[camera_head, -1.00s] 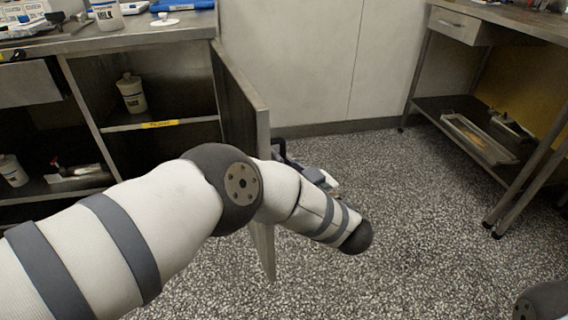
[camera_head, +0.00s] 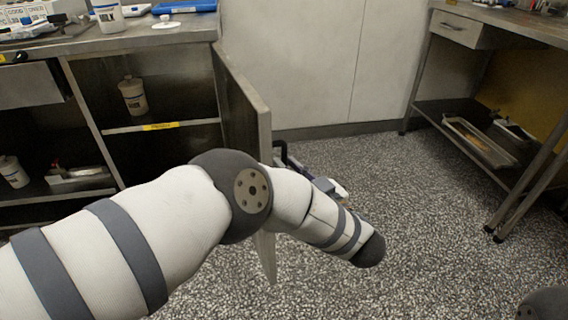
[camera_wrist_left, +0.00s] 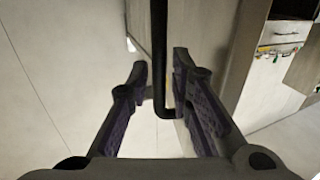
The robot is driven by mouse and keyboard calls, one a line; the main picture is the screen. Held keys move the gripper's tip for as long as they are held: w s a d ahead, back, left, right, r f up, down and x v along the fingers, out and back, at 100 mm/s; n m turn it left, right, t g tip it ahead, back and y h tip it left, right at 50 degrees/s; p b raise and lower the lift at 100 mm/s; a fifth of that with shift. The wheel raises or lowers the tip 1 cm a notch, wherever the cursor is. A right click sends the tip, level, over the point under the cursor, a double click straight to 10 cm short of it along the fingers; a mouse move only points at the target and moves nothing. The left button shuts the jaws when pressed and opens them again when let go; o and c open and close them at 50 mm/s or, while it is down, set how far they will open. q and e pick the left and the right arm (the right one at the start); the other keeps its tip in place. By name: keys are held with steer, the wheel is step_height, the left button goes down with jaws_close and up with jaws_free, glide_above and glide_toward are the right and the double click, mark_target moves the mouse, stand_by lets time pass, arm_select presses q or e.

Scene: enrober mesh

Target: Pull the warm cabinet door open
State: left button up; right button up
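The warm cabinet door (camera_head: 240,105) stands swung out from the cabinet in the head view, its edge facing me and the shelves beside it exposed. My left arm reaches across in front of the door's lower part. My left gripper (camera_head: 300,168) is on the door's right side, partly hidden by the door and my arm. In the left wrist view, my left gripper (camera_wrist_left: 160,88) is open. The door's dark bar handle (camera_wrist_left: 160,60) passes between its two fingers, with visible gaps on both sides. The door face (camera_wrist_left: 205,35) is to the right of the handle. My right gripper is not in view.
The cabinet shelf (camera_head: 190,128) holds a white tub (camera_head: 132,95). A steel counter (camera_head: 130,38) with items is above. A steel table (camera_head: 510,20) with trays on its lower shelf stands at the right. The speckled floor (camera_head: 430,230) between is clear.

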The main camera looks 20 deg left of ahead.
arm_select(q)
steer(key=v, duration=0.9)
steer(key=shift+s+d, duration=0.25)
steer(key=shift+s, duration=0.05)
